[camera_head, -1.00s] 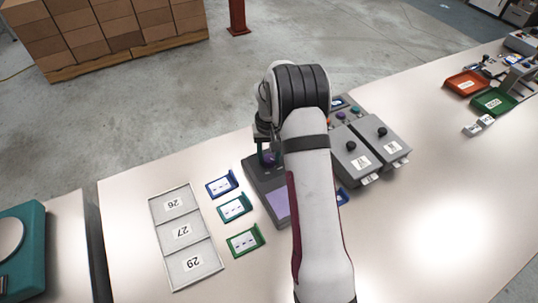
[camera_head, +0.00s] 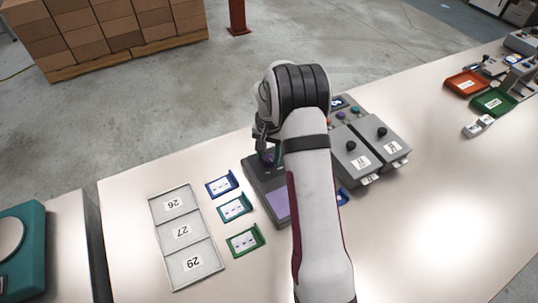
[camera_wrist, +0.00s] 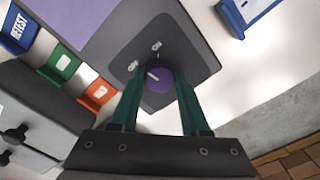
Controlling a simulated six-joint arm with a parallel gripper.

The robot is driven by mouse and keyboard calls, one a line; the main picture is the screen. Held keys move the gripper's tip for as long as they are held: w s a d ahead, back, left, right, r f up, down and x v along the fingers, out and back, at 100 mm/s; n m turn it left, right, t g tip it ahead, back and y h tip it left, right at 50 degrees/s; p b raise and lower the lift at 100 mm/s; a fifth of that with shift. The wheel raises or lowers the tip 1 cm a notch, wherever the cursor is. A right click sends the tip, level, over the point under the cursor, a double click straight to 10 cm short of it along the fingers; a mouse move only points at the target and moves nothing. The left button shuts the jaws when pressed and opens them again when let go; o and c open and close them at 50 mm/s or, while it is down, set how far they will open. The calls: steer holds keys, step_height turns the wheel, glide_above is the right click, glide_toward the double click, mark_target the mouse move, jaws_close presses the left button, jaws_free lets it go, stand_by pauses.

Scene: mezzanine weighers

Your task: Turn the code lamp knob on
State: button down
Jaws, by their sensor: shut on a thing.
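The code lamp knob is a round purple knob (camera_wrist: 160,80) with a white pointer line, on a dark grey box (camera_wrist: 200,45) with a purple panel (camera_wrist: 85,22). Two small pale marks sit on the box beside the knob, and the pointer aims toward the left one in the wrist view. My gripper (camera_wrist: 162,88) has its two green fingers on either side of the knob, shut on it. In the head view the box (camera_head: 257,172) is partly hidden by my arm, and the knob (camera_head: 268,158) shows just below my gripper.
Blue, teal (camera_head: 235,207) and green (camera_head: 245,240) card holders and a numbered tray (camera_head: 153,215) lie to the left. Grey boxes with black knobs (camera_head: 382,145) stand close on the right. Orange (camera_head: 466,84) and green trays are farther right. The front right table is clear.

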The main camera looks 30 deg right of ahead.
mark_target(269, 158)
steer(key=m, duration=0.4)
steer(key=shift+m, duration=2.6)
steer(key=shift+c, duration=1.9)
jaws_free()
steer(key=shift+r, duration=0.15)
step_height(269, 158, up, 16)
steer(key=shift+f, duration=0.2)
